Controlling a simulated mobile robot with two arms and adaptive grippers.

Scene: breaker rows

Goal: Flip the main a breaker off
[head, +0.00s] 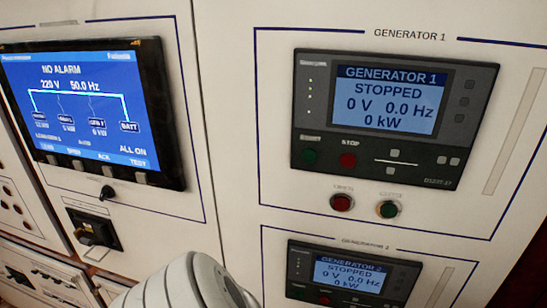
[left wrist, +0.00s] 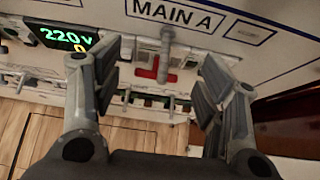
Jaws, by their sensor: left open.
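The main a breaker shows in the left wrist view under a panel label reading MAIN A (left wrist: 178,15). Below the label is a grey lever-like part (left wrist: 166,42) with a red T-shaped piece (left wrist: 150,72) beside and below it. I cannot tell the breaker's on or off position. My left gripper (left wrist: 162,62) is open, with one finger on each side of the breaker in the picture. The fingers look apart from it. The breaker and the left gripper's fingers do not show in the head view.
A green display reading 220 V (left wrist: 66,38) is left of the breaker. In the head view, a blue screen (head: 85,110) reads NO ALARM. Generator 1's panel (head: 390,100) and generator 2's panel (head: 350,273) read STOPPED. A black switch (head: 93,230) sits below the blue screen.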

